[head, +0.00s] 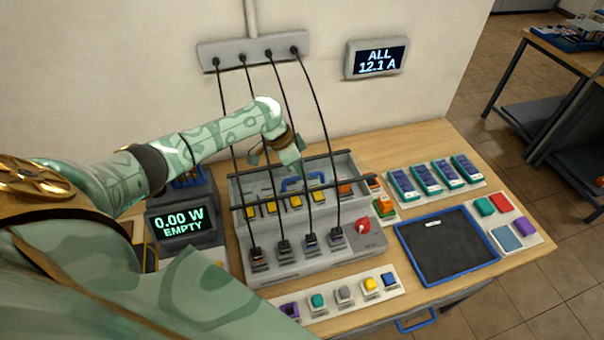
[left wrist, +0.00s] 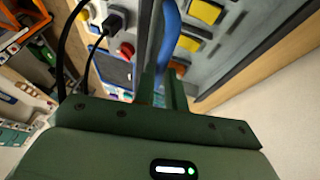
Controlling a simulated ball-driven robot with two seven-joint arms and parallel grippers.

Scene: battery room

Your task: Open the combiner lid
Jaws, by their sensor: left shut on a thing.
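The combiner (head: 345,250) is a grey box on the wooden bench, with yellow blocks inside and a red knob (head: 362,226) at its front right. A blue handle (head: 290,184) lies over the yellow blocks, between two dark bars. My left gripper (head: 290,168) reaches down to it from behind. In the left wrist view the fingers (left wrist: 165,85) are shut on the blue handle (left wrist: 171,35), which runs up between them. I cannot make out the lid's panel or how far it is raised. My right gripper is not in view.
Several black cables (head: 324,115) hang from a grey wall strip (head: 254,48) to the combiner's front, close to my left arm. A blue-rimmed dark tray (head: 447,245) stands to the right. A button strip (head: 345,299) lies in front. A meter reading "0.00 W EMPTY" (head: 180,221) stands left.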

